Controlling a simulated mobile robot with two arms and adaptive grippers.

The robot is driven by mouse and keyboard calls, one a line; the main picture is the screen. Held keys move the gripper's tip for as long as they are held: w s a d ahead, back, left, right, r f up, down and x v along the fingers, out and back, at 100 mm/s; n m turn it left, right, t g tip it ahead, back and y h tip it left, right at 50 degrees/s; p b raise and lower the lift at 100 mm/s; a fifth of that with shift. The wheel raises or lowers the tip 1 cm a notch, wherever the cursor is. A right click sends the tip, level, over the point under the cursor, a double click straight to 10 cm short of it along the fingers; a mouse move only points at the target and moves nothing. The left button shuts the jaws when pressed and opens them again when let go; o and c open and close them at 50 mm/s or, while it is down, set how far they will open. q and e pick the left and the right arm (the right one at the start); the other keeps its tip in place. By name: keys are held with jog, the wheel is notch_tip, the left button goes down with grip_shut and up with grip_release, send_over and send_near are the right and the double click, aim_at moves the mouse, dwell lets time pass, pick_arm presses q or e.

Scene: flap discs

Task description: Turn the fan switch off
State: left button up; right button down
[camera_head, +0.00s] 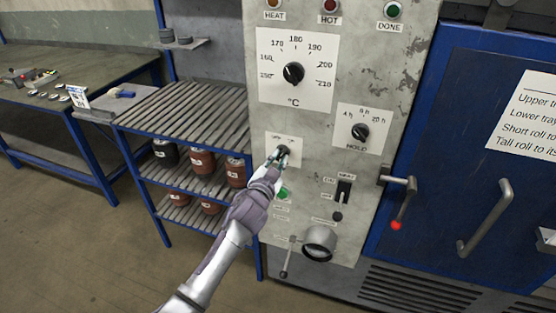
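The oven's control panel (385,85) stands upright in the middle of the view. A small white plate (293,139) on its left side bears a dark rotary knob (283,150); its lettering is too small to read, so I cannot tell for sure that it is the fan switch. My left gripper (278,158) is at this knob, its fingertips reaching over the knob's lower part. I cannot tell whether the fingers are closed on it. The gripper hides part of the plate. My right gripper is not in view.
Above are a temperature dial (293,74) and lamps; a hold dial (360,131), a black switch (344,190) and a green button (281,193) are close by. A slatted rack (185,115) stands at left.

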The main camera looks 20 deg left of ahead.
pick_arm(q)
grip_shut()
jog(key=shift+n, duration=0.4)
jog(key=n, duration=0.4)
jog(key=shift+n, duration=0.4)
jog(key=n+p, duration=0.1)
jog(key=n, duration=0.5)
jog(key=shift+d, duration=0.1)
jog(key=shift+n, duration=0.3)
jog(key=o, duration=0.5)
grip_release()
